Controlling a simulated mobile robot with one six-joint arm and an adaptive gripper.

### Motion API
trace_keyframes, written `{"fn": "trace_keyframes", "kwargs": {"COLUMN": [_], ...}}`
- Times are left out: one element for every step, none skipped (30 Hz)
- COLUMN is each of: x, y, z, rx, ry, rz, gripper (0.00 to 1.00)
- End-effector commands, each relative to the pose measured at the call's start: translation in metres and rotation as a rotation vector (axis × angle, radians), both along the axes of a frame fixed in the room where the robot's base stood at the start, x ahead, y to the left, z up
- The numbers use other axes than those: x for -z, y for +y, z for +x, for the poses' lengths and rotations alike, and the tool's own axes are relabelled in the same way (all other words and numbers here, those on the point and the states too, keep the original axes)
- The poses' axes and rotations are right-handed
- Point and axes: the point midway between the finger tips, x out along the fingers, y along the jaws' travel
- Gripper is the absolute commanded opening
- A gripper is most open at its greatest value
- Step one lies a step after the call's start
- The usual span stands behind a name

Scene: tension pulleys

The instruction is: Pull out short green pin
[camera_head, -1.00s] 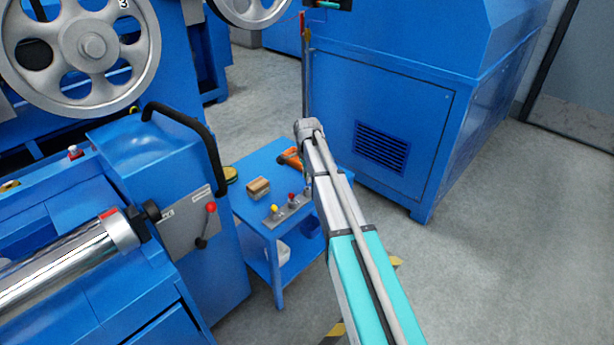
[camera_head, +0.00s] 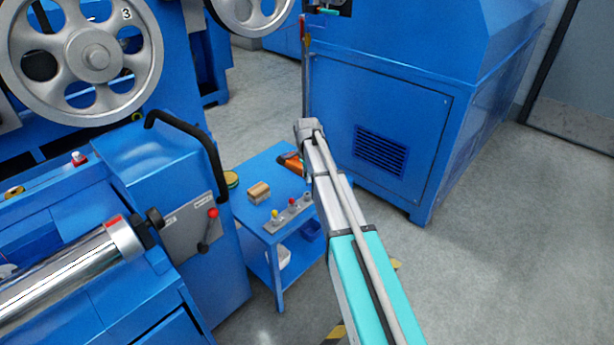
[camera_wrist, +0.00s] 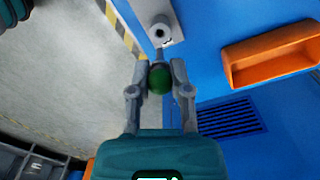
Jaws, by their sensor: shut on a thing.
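The short green pin shows its round green head (camera_wrist: 159,80) in the middle of the wrist view. My gripper (camera_wrist: 160,68) is shut on this head, with one grey finger on each side. A thin grey stem shows just beyond the head, toward a grey bracket (camera_wrist: 172,10) with a round dark hole on the blue machine. I cannot tell whether the stem is inside the bracket or clear of it. In the head view my arm reaches up the middle, and I cannot make out the gripper or the pin there.
An orange tray (camera_wrist: 270,55) is fixed to the blue machine at the right of the wrist view. A blue cabinet (camera_head: 400,110) stands behind my arm. A small blue table (camera_head: 255,210) holds several small items. Floor at the right (camera_head: 510,240) is clear.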

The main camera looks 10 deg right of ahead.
Motion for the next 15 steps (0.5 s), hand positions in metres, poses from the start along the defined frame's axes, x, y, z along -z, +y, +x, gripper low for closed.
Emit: {"fn": "trace_keyframes", "kwargs": {"x": [-0.006,-0.008,-0.010,-0.012,-0.013,-0.015,-0.017,-0.018,-0.018,-0.019,-0.019,-0.019,-0.019,-0.019,-0.019], "y": [0.000,0.000,0.000,0.000,0.000,0.000,0.000,0.000,0.000,0.000,0.000,0.000,0.000,0.000,0.000], "z": [0.000,0.000,0.000,0.000,0.000,0.000,0.000,0.000,0.000,0.000,0.000,0.000,0.000,0.000,0.000], "rx": [0.000,0.000,0.000,0.000,0.000,0.000,0.000,0.000,0.000,0.000,0.000,0.000,0.000,0.000,0.000], "ry": [0.000,0.000,0.000,0.000,0.000,0.000,0.000,0.000,0.000,0.000,0.000,0.000,0.000,0.000,0.000], "rz": [0.000,0.000,0.000,0.000,0.000,0.000,0.000,0.000,0.000,0.000,0.000,0.000,0.000,0.000,0.000], "gripper": [0.00,0.00,0.00,0.00,0.00,0.00,0.00,0.00,0.00,0.00,0.00,0.00,0.00,0.00,0.00]}}
